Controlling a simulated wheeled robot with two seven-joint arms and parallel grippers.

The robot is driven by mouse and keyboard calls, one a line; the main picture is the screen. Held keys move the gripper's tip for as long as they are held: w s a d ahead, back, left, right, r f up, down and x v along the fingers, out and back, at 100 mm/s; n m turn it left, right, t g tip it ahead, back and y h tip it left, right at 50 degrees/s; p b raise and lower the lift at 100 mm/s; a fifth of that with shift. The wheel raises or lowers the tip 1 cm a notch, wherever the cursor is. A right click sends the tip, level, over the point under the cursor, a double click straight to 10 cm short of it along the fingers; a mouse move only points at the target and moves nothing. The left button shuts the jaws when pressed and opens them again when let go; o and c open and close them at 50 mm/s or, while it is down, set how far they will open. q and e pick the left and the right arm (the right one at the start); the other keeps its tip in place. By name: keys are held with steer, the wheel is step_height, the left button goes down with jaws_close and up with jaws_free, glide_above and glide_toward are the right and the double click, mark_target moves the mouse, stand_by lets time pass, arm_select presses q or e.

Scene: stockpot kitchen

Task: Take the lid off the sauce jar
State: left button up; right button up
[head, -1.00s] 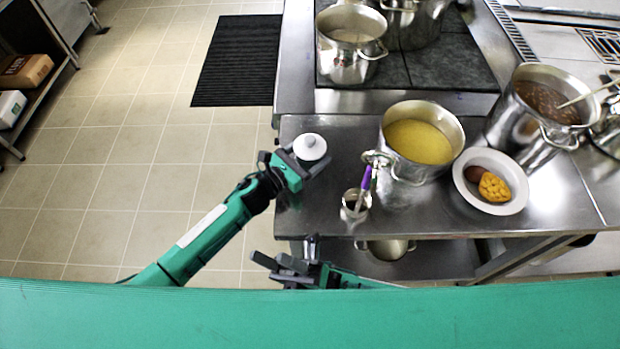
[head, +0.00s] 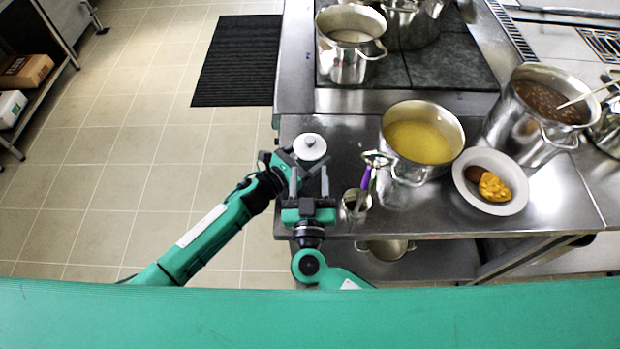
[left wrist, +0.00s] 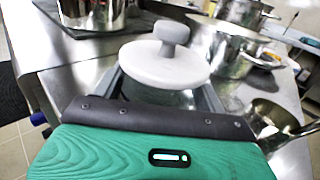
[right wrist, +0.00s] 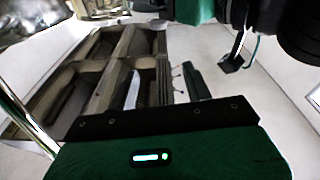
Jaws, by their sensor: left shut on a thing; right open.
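The sauce jar's round white lid (head: 310,147) sits on top of the jar near the counter's left edge. In the left wrist view the lid (left wrist: 150,66) shows its grey knob (left wrist: 172,33) and hides most of the jar. My left gripper (head: 301,164) is shut on the jar, below the lid. My right gripper (head: 309,182) is open and empty, just in front of the jar, its two fingers pointing toward it and apart from the lid.
A pot of yellow soup (head: 447,120) and a white plate (head: 502,207) with food are farther right. Bare counter (head: 350,135) lies between the jar and the soup pot.

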mark_target(310, 138)
steer(key=shift+m+g, duration=0.6)
steer(key=shift+g, duration=0.2)
steer(key=w, duration=0.4)
steer(key=w+f, duration=0.1)
steer(key=w, duration=0.7)
steer(key=shift+w+f, duration=0.2)
steer(key=shift+f, duration=0.05)
steer(key=shift+c, duration=0.4)
jaws_close()
steer(key=shift+r, duration=0.25)
steer(key=shift+r, duration=0.85)
